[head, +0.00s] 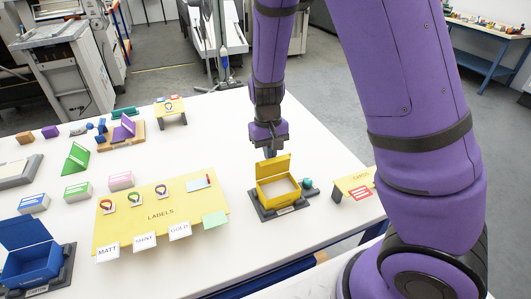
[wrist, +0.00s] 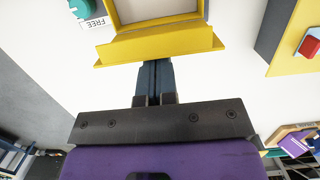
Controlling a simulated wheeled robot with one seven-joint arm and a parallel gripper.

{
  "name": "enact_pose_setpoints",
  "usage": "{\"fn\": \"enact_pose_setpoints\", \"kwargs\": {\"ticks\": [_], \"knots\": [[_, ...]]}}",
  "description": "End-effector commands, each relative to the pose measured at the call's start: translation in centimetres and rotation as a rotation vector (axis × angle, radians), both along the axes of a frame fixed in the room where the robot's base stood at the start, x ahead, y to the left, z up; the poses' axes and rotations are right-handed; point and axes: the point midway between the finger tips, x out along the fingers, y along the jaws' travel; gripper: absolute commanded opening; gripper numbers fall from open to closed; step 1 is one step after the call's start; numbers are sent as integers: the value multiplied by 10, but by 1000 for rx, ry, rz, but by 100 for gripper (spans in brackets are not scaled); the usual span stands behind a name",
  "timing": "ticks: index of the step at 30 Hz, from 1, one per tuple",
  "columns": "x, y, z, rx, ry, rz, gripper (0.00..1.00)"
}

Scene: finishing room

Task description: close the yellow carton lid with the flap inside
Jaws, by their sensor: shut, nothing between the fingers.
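The yellow carton (head: 278,197) sits on a dark base on the white table, right of the labels board. Its lid (head: 273,167) stands raised at the carton's back edge, and the inside of the box shows open and pale. My gripper (head: 270,151) is shut and empty, pointing down just behind the raised lid. In the wrist view, my gripper's fingertips (wrist: 154,66) are close to the yellow lid (wrist: 160,44); I cannot tell whether they touch it. The carton's pale inside (wrist: 157,8) shows at the top of that view.
A teal knob (head: 307,183) stands right beside the carton. A yellow stand (head: 356,182) is farther right. The yellow labels board (head: 150,207) with cards lies left. A blue carton (head: 30,250) stands open at front left. The table (head: 215,135) is clear behind and left of my gripper.

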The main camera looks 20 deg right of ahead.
Motion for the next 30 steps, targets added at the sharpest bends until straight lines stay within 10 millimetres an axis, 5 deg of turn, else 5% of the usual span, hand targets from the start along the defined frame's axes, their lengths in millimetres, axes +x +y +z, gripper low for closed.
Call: {"fn": "enact_pose_setpoints", "kwargs": {"ticks": [30], "knots": [[-21, 0, -2, 0, 0, 0, 0]]}}
